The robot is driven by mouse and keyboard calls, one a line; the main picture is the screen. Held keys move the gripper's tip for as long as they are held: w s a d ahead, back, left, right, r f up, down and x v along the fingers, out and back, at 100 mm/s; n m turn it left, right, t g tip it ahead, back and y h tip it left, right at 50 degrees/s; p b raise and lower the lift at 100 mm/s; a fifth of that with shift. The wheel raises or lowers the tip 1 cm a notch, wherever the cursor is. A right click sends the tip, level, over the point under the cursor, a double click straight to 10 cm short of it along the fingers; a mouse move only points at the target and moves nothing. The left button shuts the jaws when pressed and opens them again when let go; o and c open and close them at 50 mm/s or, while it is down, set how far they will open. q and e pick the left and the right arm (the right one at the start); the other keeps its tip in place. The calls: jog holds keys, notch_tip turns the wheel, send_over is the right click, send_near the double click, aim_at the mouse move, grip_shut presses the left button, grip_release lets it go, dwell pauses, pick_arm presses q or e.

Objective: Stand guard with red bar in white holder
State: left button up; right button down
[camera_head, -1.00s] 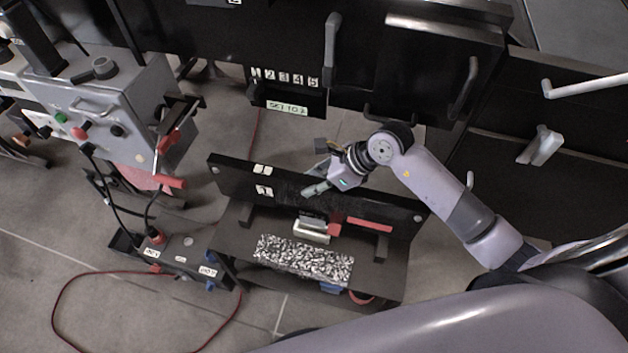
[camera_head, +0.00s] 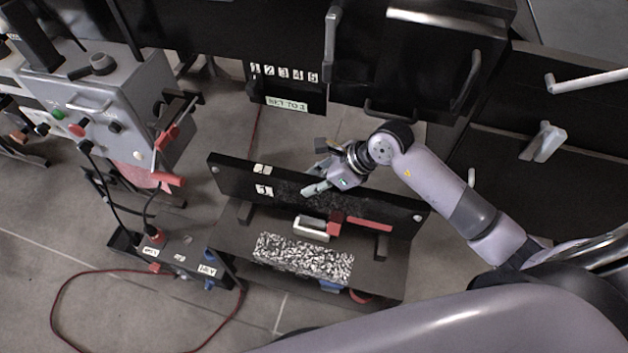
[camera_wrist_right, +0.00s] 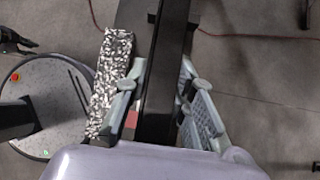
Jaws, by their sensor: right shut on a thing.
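The black guard panel (camera_head: 228,182) stands along the back edge of a flat dark plate (camera_head: 378,278). My right gripper (camera_head: 318,180) is at the panel's top edge. In the right wrist view my right gripper (camera_wrist_right: 160,103) has one finger on each side of the panel (camera_wrist_right: 171,50), shut on it. The red bar (camera_head: 368,224) lies in front of the panel, its left end meeting a red block at the white holder (camera_head: 311,228). Whether the bar sits inside the holder cannot be told. My left gripper is not in view.
A speckled block (camera_head: 303,256) lies on the plate's front part. A grey control box (camera_head: 110,110) and a cabled floor box (camera_head: 180,255) stand left. A dark machine with handles (camera_head: 440,60) is behind. A red cable (camera_head: 60,310) loops over the floor.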

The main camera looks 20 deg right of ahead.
aim_at(314, 197)
jog(key=shift+w+f+b, duration=0.1)
jog(key=shift+f+b, duration=2.25)
jog(key=shift+f, duration=0.3)
jog(key=c, duration=1.4)
grip_release()
jog(key=shift+o, duration=0.6)
jog(key=shift+s+f, duration=0.2)
jog(key=v, duration=1.2)
jog(key=shift+r, duration=0.15)
